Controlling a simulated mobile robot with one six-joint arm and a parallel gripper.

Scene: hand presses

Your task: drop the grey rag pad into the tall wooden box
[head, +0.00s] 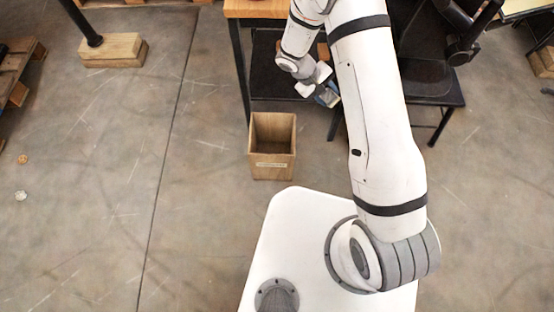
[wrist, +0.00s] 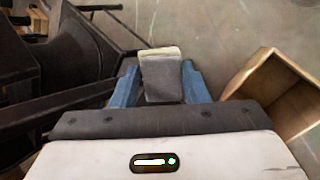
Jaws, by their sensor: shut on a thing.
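In the wrist view a grey rag pad (wrist: 161,80) with a pale edge sits between the blue fingers of my gripper (wrist: 161,88), which is shut on it. In the head view my gripper (head: 327,96) is small and partly hidden, above and to the right of the box; I cannot make out the pad clearly there. The tall wooden box (head: 272,166) stands upright on the floor with an open top and a pale label on its front. The box also shows at the right in the wrist view (wrist: 246,88), to the side of the pad, not under it.
A wooden-topped table (head: 262,8) with dark legs stands behind the box. A black chair or low bench (head: 432,88) is to the right of my arm. A wooden block (head: 113,50) with a post is at the upper left. The floor left of the box is mostly clear.

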